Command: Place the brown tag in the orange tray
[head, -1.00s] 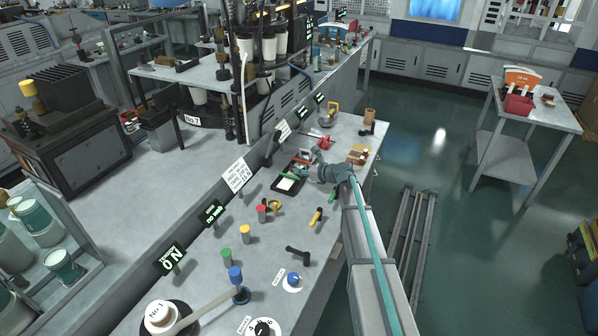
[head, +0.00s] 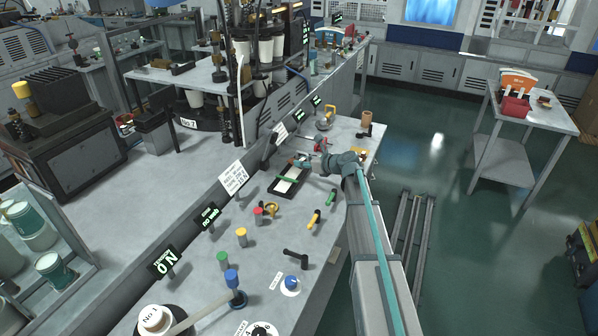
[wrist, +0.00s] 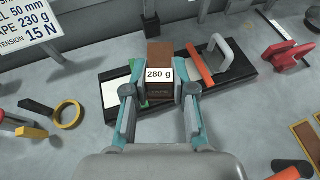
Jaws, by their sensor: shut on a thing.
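My gripper (wrist: 158,92) is shut on the brown tag (wrist: 159,54), a brown block with a white "280 g" label, held upright between the two fingers in the wrist view. It hangs over a long black tray (wrist: 241,88), which hides behind it in part; I cannot tell the height. In the head view my gripper (head: 306,164) is over the far end of that black tray, and the tag is too small to make out. An orange-edged brown piece (wrist: 306,135), perhaps the orange tray, lies at the right in the wrist view, cut by the frame edge.
An orange bar (wrist: 201,68) and a grey handle (wrist: 220,52) stand on the black tray. A red part (wrist: 288,53) lies to its right, a yellow ring (wrist: 69,115) to its left. A side table holds a red bin (head: 516,107). Sign boards line the bench's rear.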

